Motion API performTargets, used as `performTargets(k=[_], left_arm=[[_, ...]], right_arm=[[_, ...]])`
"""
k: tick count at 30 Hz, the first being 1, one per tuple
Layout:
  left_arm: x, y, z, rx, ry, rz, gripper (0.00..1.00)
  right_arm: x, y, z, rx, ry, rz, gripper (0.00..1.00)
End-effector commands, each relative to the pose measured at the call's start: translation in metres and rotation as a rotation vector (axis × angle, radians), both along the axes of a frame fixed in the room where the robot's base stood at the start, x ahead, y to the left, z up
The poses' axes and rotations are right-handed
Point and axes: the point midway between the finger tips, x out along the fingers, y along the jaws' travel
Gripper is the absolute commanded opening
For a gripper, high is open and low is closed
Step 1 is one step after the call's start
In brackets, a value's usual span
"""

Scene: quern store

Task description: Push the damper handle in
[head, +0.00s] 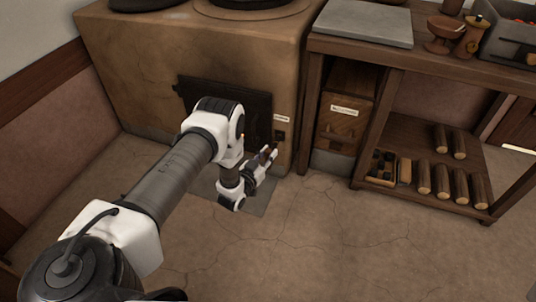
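A clay stove (140,62) stands at the back left with a dark metal door (255,108) in its front. Right of the door are a small white label (281,118) and a small dark fitting (279,136), which looks like the damper's place. My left gripper (268,156) is low in front of the stove, just below and left of this fitting. It is small in view, and I cannot tell whether its fingers are apart or touching anything. The damper handle does not show clearly; the gripper may hide part of it. My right gripper is out of view.
A labelled wooden box (344,122) stands beneath. The front floor (350,245) is clear.

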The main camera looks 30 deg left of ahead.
Motion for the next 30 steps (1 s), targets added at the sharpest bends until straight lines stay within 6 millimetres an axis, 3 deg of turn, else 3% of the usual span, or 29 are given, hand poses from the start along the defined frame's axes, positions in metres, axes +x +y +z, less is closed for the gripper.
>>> performTargets(k=[6,15,18,27,28,30], left_arm=[[0.007,0.002,-0.003,0.0,-0.001,0.0,0.0],[0.068,0.016,-0.005,0.001,-0.004,0.0,0.0],[0.079,0.019,-0.003,0.0,-0.001,0.0,0.0],[0.083,0.02,0.001,0.0,-0.002,0.002,0.0],[0.083,0.021,0.001,0.0,-0.002,0.002,0.27],[0.083,0.021,0.001,0.0,-0.003,0.002,0.5]], right_arm=[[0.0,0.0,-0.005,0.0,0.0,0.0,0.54],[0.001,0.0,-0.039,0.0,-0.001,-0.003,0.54],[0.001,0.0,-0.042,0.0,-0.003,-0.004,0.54],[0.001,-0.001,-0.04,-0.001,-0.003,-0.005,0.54],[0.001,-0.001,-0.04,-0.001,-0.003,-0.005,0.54],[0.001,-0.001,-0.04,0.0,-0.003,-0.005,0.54]])
